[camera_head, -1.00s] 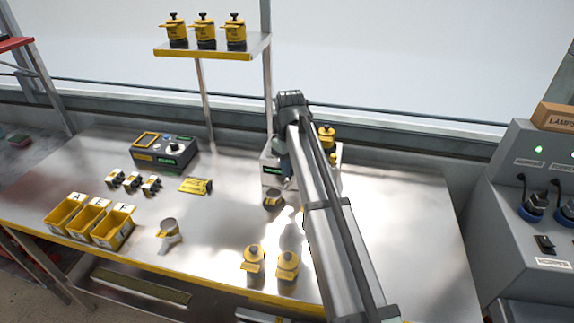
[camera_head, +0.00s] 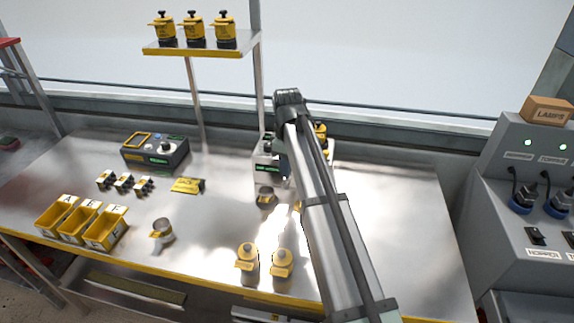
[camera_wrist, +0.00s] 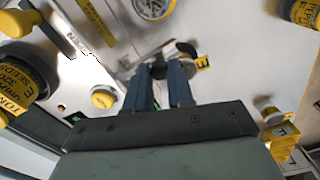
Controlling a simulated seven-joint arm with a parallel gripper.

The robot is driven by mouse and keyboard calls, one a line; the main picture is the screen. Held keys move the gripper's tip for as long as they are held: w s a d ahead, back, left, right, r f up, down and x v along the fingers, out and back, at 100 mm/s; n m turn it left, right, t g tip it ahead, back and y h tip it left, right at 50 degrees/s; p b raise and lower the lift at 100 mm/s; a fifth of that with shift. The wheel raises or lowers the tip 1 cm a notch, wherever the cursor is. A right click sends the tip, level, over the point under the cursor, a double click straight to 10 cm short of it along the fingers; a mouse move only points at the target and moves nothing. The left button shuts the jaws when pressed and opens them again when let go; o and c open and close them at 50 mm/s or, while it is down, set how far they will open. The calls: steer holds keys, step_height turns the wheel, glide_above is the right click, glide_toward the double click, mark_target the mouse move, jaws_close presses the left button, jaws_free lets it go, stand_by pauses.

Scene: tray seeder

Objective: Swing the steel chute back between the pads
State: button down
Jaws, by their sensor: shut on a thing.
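My gripper's two blue-grey fingers (camera_wrist: 160,88) show in the wrist view, shut on a small steel part that I take to be the chute (camera_wrist: 159,69). Only a little of it shows between the fingertips. A black knob and a yellow label marked E (camera_wrist: 204,63) lie just beyond the fingertips. In the head view the white seeder (camera_head: 268,172) stands at the back of the bench, partly behind my arm, which hides most of the gripper and the chute. I cannot make out the pads in either view.
A dark cup (camera_head: 266,196) stands in front of the seeder. Two yellow-topped jars (camera_head: 281,262) stand near the front edge. Yellow bins (camera_head: 104,230), a steel cup (camera_head: 162,229) and a grey control box (camera_head: 155,152) are to the left. The bench right of my arm is clear.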

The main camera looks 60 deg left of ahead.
steer(key=c, duration=1)
jaws_free()
step_height(320, 180, up, 14)
steer(key=shift+f, duration=0.1)
